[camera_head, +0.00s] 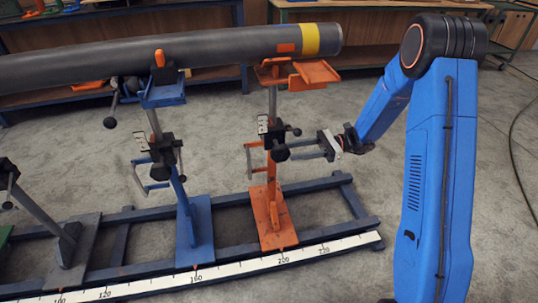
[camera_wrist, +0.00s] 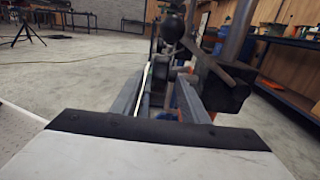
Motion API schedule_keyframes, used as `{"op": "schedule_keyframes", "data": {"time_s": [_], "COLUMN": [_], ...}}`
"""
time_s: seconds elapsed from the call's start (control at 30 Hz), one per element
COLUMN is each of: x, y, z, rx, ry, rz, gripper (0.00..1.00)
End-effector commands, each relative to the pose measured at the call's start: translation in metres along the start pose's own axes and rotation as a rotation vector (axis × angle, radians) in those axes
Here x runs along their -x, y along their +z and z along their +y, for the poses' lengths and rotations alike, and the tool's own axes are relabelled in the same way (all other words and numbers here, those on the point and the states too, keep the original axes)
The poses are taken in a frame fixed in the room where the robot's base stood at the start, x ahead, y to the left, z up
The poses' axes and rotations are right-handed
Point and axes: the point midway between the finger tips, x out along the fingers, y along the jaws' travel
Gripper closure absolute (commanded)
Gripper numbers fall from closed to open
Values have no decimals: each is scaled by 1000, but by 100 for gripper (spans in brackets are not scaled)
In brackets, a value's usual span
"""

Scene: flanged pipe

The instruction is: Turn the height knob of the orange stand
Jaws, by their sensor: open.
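The orange stand (camera_head: 272,205) stands on the dark rail frame, with a black clamp block on its post and an orange cradle (camera_head: 305,75) on top. I cannot tell whether the fingers touch the knob.
A grey pipe (camera_head: 190,52) with a yellow band lies above the stands. A blue stand (camera_head: 193,225) is to the left, with a crank handle. A white scale (camera_head: 225,260) runs along the frame's front.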

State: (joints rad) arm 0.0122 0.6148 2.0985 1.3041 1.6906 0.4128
Motion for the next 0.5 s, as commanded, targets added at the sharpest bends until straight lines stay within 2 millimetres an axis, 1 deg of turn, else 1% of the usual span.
{"op": "schedule_keyframes", "data": {"time_s": [0.03,0.3,0.5], "x": [-10,-57,-84], "y": [0,0,0], "z": [1,1,0], "rx": [0,0,1], "ry": [3,4,2], "rz": [0,0,0], "gripper": [59,59,59]}}
